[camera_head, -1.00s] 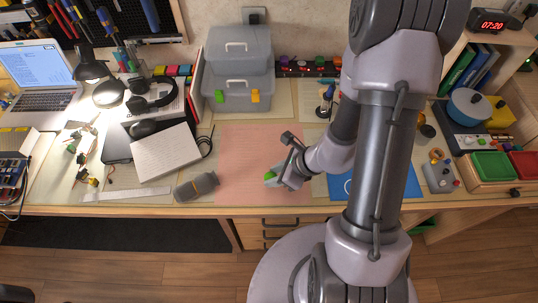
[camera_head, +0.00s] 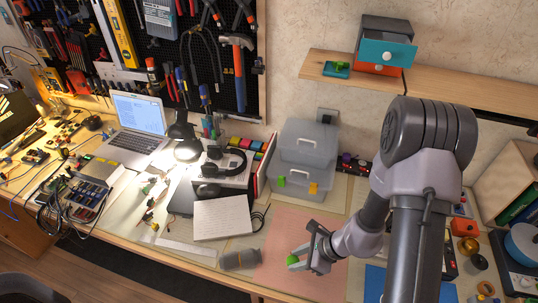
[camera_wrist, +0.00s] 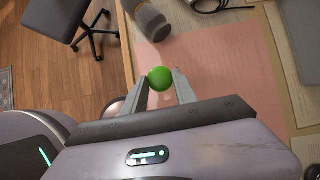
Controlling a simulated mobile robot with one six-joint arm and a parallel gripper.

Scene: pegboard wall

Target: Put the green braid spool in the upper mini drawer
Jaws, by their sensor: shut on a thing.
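The green braid spool (camera_head: 293,259) is between the fingers of my gripper (camera_head: 298,262), over the pink mat. In the wrist view the spool (camera_wrist: 160,78) shows as a round green shape held between both fingertips (camera_wrist: 161,84). The mini drawer unit (camera_head: 388,27) stands on the wall shelf at the upper right, far from my gripper. Its upper drawer (camera_head: 386,51) has a teal front with a white knob and appears pulled out. The orange lower drawer (camera_head: 378,69) is beneath it and looks shut. The inside of the upper drawer is hard to see.
The wooden shelf (camera_head: 318,66) also holds a small teal item with a green top (camera_head: 337,69), left of the drawers. A dark grey cylinder (camera_head: 240,259) lies left of my gripper.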

